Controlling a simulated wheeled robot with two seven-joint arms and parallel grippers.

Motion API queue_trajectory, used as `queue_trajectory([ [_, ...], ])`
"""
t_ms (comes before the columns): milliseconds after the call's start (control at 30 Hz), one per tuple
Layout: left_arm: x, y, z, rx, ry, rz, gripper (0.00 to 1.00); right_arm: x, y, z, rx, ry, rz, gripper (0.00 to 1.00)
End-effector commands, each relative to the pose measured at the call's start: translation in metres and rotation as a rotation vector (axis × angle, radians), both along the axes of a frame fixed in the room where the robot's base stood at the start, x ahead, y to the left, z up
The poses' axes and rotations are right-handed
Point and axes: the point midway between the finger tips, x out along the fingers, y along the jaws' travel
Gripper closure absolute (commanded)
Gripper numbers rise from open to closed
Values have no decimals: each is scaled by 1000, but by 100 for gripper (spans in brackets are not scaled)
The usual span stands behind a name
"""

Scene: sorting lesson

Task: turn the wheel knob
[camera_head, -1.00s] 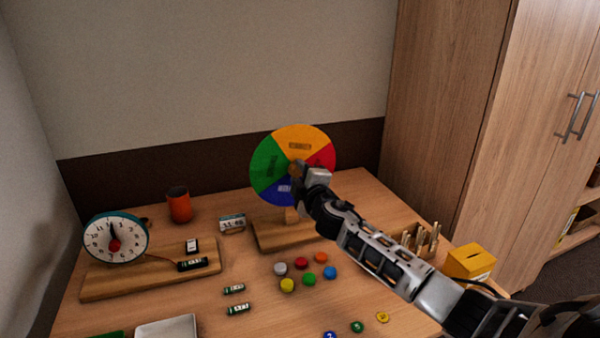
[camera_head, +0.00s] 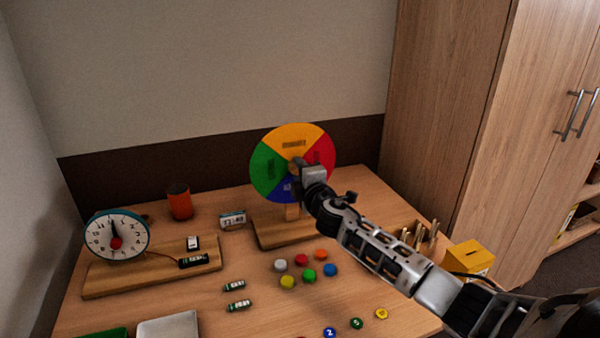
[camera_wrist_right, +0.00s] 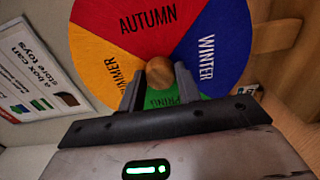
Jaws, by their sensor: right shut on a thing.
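The season wheel (camera_head: 277,145) stands upright on a wooden base (camera_head: 268,234) at the back of the table. In the head view its orange part is at the top, red right, blue at the bottom and green left. My right gripper (camera_head: 300,170) is at the wheel's centre. In the right wrist view, the round wooden knob (camera_wrist_right: 159,72) sits between the two dark fingers of the gripper (camera_wrist_right: 159,84), which are shut on it. That view shows the labels AUTUMN, WINTER, SPRING and SUMMER, the last two partly covered by the fingers. My left gripper is not in view.
Coloured counters (camera_head: 288,282) and batteries (camera_head: 239,305) lie in front of the wheel.

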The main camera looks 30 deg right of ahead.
Motion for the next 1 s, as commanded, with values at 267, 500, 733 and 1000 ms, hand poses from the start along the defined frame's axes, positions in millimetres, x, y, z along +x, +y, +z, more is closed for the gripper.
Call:
queue_trajectory([
  [267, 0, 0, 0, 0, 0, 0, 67, 0, 0, -1, 1, 1, 0, 45],
  [500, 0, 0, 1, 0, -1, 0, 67, -6, 2, -1, 1, 1, 0, 45],
  [733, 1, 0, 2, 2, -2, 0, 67, -46, 11, -3, 0, 4, 2, 45],
  [1000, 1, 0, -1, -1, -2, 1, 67, -109, 27, -3, 1, 4, 2, 45],
])
